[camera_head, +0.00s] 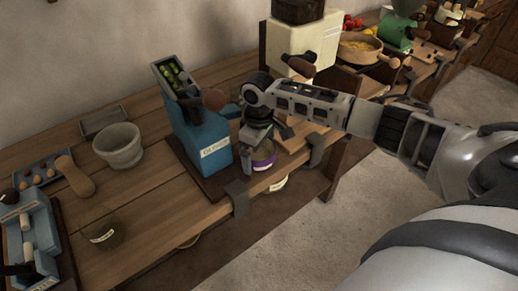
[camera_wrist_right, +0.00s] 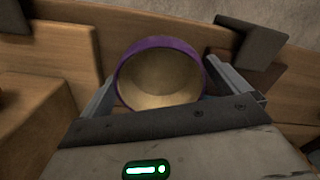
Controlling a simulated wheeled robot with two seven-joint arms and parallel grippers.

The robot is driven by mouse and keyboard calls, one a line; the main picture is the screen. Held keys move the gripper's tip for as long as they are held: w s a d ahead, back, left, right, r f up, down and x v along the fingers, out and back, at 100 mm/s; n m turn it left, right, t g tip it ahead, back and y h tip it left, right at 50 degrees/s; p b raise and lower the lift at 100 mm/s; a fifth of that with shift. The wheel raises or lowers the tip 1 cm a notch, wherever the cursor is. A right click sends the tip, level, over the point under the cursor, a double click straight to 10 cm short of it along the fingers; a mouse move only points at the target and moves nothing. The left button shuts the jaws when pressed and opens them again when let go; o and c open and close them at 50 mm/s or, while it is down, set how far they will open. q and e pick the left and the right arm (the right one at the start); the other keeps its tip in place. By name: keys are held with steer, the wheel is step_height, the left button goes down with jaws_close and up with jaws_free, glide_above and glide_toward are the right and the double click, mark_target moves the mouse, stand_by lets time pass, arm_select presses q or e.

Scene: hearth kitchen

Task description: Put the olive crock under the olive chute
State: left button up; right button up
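The blue olive chute (camera_head: 203,135), labelled OLIVES, stands on a dark board near the table's front edge, with green olives in its top trough. A crock with a purple band and pale label (camera_head: 263,160) is just right of it. My right gripper (camera_head: 260,138) is over this crock. In the right wrist view the crock's purple rim (camera_wrist_right: 190,46) lies between my two fingers (camera_wrist_right: 160,85), which appear to touch both sides; its pale inside looks empty. I cannot tell whether it rests on the wood. My left gripper is out of view.
Grey brackets (camera_head: 238,196) sit on the table's front edge. A cream machine (camera_head: 300,45) stands behind my right arm. Bare wood lies between the bowl and the chute.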

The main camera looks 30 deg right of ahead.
mark_target(259, 158)
steer(key=shift+r, duration=0.1)
step_height(259, 158, up, 12)
stand_by(0.5)
stand_by(0.5)
